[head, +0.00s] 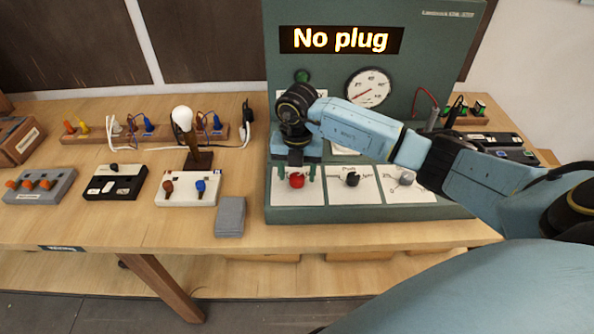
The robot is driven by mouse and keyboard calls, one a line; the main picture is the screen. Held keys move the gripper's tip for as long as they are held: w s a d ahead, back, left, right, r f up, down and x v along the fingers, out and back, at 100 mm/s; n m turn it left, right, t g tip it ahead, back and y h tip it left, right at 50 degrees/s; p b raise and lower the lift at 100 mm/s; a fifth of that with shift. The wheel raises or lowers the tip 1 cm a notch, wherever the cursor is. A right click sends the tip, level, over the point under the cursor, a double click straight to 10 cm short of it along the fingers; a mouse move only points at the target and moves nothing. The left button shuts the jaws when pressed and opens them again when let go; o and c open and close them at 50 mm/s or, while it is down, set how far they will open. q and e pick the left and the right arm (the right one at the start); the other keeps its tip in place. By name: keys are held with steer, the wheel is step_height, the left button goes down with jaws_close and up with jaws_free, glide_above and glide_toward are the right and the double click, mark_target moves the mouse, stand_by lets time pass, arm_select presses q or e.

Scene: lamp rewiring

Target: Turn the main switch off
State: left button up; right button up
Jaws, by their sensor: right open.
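The green test panel (430,70) stands at the back of the bench, and its lit display (340,40) reads "No plug". A red knob (297,181) sits on a white plate low at the panel's left. I cannot read which control is labelled as the main switch. My right gripper (297,172) points down at the red knob, with one finger on each side of it. It is open, and I cannot tell whether it touches the knob. The gripper and wrist hide part of the panel above the knob. My left gripper is not in view.
A black knob (352,179) and a grey knob (406,178) sit right of the red one. A round gauge (368,88) is above. A bulb (182,118) on a stand, a grey block (230,217) and wired terminal strips occupy the left. The bench's front edge is mostly clear.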

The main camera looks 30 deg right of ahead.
steer(key=shift+f, duration=0.2)
steer(key=shift+c, duration=0.2)
steer(key=c, duration=0.9)
